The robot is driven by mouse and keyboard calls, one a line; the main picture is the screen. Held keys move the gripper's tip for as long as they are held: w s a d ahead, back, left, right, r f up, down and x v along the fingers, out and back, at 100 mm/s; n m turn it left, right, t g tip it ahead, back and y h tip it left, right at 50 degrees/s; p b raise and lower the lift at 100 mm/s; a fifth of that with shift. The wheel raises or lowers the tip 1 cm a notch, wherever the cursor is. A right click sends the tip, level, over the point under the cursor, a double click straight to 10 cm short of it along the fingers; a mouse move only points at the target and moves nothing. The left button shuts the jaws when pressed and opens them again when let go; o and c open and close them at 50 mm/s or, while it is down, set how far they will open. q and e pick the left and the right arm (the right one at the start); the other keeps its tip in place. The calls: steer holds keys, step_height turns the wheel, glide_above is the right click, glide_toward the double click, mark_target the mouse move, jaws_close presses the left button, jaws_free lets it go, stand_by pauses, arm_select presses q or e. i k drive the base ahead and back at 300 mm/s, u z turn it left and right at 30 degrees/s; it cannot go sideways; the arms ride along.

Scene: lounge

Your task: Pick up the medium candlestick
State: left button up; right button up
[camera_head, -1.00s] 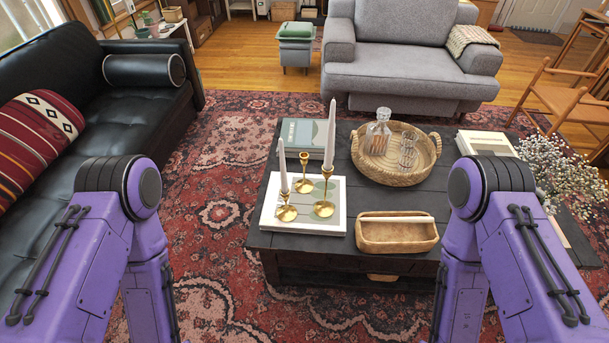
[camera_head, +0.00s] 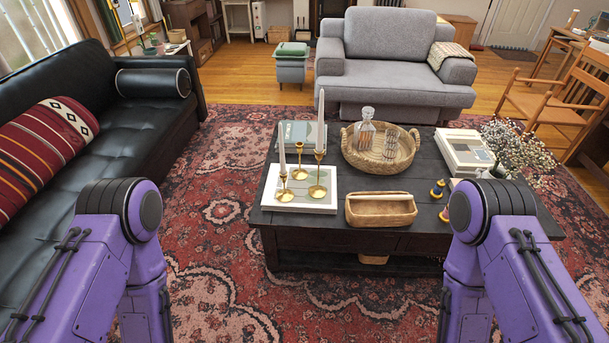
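Three gold candlesticks stand upright on a flat white book or board (camera_head: 307,206) at the left front of the dark coffee table (camera_head: 328,243). The rear candlestick (camera_head: 299,172) has no candle and looks medium in height. The right candlestick (camera_head: 318,178) is the tallest and holds a white taper candle (camera_head: 321,118). The front left candlestick (camera_head: 285,192) is the shortest and also holds a white candle (camera_head: 282,150). My two purple arms show at the lower left and lower right, apart from the table. Both grippers are outside the picture.
The table also carries a wooden box (camera_head: 381,214), a round wicker tray (camera_head: 378,165) with glassware, grey books (camera_head: 302,134), small dark-and-yellow items (camera_head: 437,190) and a flower vase. A black sofa (camera_head: 100,150) stands left. Patterned rug (camera_head: 215,230) lies open before the table.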

mark_target(299, 174)
steer(key=z, duration=0.5)
steer(key=i, duration=0.85)
steer(key=z, duration=0.35)
